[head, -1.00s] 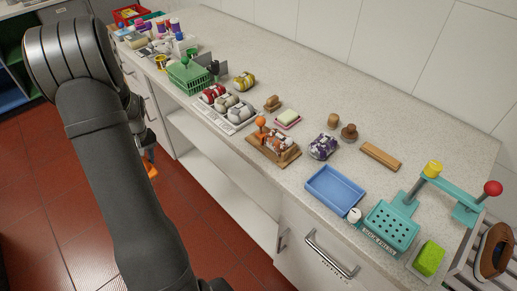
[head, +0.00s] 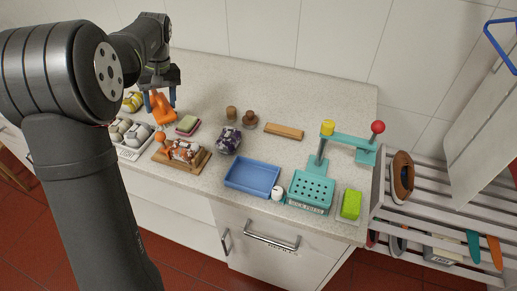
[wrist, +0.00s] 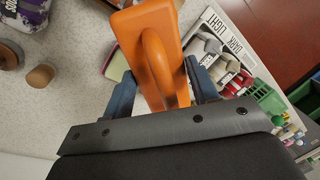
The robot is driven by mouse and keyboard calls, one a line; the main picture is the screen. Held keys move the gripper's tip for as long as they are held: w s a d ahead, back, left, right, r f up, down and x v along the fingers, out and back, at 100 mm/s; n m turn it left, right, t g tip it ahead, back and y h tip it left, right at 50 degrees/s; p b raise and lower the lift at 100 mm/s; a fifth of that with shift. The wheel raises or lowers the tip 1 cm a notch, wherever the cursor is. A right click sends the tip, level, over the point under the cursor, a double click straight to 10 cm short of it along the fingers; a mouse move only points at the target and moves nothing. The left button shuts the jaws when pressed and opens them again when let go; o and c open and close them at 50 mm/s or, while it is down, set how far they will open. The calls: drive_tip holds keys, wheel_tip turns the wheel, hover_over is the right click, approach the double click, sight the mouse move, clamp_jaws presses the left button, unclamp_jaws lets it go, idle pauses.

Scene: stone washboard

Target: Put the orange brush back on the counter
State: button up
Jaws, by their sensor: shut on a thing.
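The orange brush (head: 162,110) is in my gripper (head: 160,94), over the counter (head: 215,80) near its back left part. The wrist view shows the orange brush (wrist: 150,45) large, with a flat head and a looped handle between the two blue-grey fingers of my gripper (wrist: 160,85). The fingers are shut on the handle. In the head view the brush hangs just left of the soap on its pink dish (head: 188,125). I cannot tell whether it touches the counter.
A wooden board with an orange-knobbed item (head: 181,152), a white sorting tray (head: 130,140) and a purple-patterned bundle (head: 228,140) are nearby. Two brown wooden pieces (head: 240,116), a wooden bar (head: 284,131) and a blue tray (head: 252,178) lie to the right. Counter behind them is clear.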

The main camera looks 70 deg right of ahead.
drive_tip(key=s+d+m+h, duration=0.1)
drive_tip(key=s+d+m, duration=0.15)
drive_tip(key=s, duration=0.75)
drive_tip(key=s+d+f+m, duration=0.15)
drive_tip(key=s+m, duration=0.25)
drive_tip(key=s, duration=0.6)
drive_tip(key=s+d+r+m+h, duration=0.1)
drive_tip(key=s+d+m, duration=0.25)
drive_tip(key=s, duration=0.65)
drive_tip(key=shift+t, duration=0.4)
drive_tip(key=shift+s+a+f, duration=0.1)
drive_tip(key=shift+s+f, duration=0.1)
drive_tip(key=shift+f, duration=2.45)
drive_tip(key=shift+s+a+f, duration=0.1)
drive_tip(key=shift+s+f, duration=0.1)
drive_tip(key=shift+f, duration=2.4)
drive_tip(key=o, duration=0.6)
drive_tip(key=shift+f, duration=0.15)
drive_tip(key=o, duration=0.4)
